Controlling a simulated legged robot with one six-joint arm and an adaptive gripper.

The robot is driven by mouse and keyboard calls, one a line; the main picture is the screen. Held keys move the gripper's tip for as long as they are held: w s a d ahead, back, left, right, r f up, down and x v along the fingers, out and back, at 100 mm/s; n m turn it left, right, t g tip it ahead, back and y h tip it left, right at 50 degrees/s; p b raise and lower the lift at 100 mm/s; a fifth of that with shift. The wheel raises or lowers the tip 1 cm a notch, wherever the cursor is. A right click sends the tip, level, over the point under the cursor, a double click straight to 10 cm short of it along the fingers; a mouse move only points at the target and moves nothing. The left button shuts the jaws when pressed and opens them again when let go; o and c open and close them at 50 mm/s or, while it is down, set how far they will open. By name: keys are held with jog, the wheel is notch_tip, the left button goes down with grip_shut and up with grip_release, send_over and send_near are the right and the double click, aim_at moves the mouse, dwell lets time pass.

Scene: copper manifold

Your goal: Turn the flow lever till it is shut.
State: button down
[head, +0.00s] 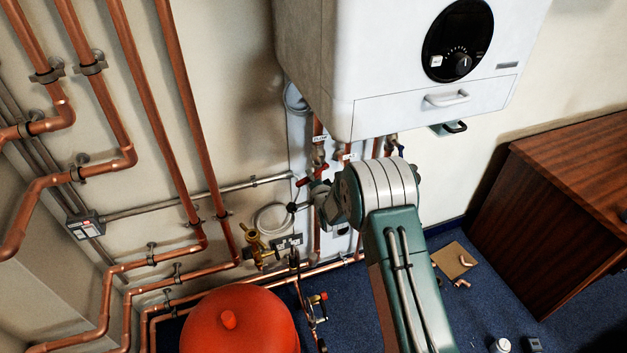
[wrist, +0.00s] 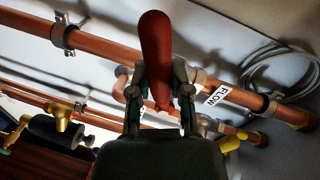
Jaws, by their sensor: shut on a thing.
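The red flow lever (wrist: 155,50) stands between my gripper's two fingers in the wrist view, its rounded end pointing up in the picture. It lies across the line of the copper pipe (wrist: 100,47) there. My gripper (wrist: 159,92) is shut on the lever. A white FLOW label (wrist: 216,95) sits on the pipework just right of the fingers. In the head view the lever (head: 307,174) shows as a small red bar under the boiler, beside my gripper (head: 303,197). The valve body is mostly hidden by the fingers and wrist.
The white boiler (head: 410,65) hangs just above my arm. Copper pipes (head: 180,110) cover the left wall, and a red vessel (head: 240,325) stands below. A brass valve (head: 255,243) sits left of the gripper. A wooden cabinet (head: 550,210) stands right. Small fittings lie on the blue floor.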

jog(key=shift+r+m+y, duration=0.2)
jog(key=shift+r+m, duration=0.35)
jog(key=shift+m, duration=0.4)
jog(key=shift+r+m+y, duration=0.2)
jog(key=shift+r+m, duration=0.35)
jog(key=shift+m, duration=0.4)
jog(key=shift+w+r, duration=0.1)
jog(key=c, duration=0.5)
grip_release()
jog(key=shift+w, duration=0.1)
jog(key=shift+c, duration=0.2)
jog(key=shift+s, duration=0.2)
jog(key=v, duration=1.1)
jog(key=shift+s+d, duration=0.2)
jog(key=shift+s, duration=0.05)
jog(key=shift+r, duration=0.1)
